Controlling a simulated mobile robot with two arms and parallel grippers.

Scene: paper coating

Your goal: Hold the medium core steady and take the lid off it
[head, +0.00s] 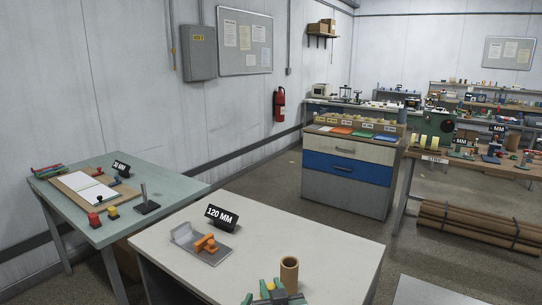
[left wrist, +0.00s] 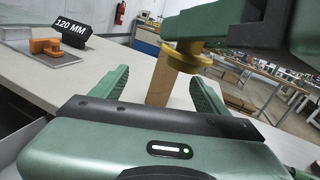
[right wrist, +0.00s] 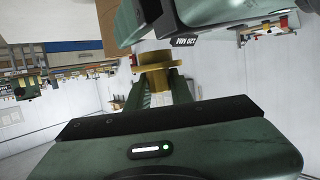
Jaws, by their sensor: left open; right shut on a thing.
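The medium core (head: 289,275), a brown cardboard tube, stands upright on the pale table with a dark open top in the head view. It also shows in the left wrist view (left wrist: 158,85), between the fingers of my left gripper (left wrist: 158,74), which are open and apart from it. My right gripper (head: 265,292) is shut on the yellow lid (left wrist: 188,57). The lid is off the core, held beside it; it also shows in the right wrist view (right wrist: 152,68).
On the same table (head: 320,235) stand a black "120 MM" sign (head: 221,216) and a grey tray (head: 218,254) with an orange part (head: 206,244). A greenish table (head: 130,170) is at left.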

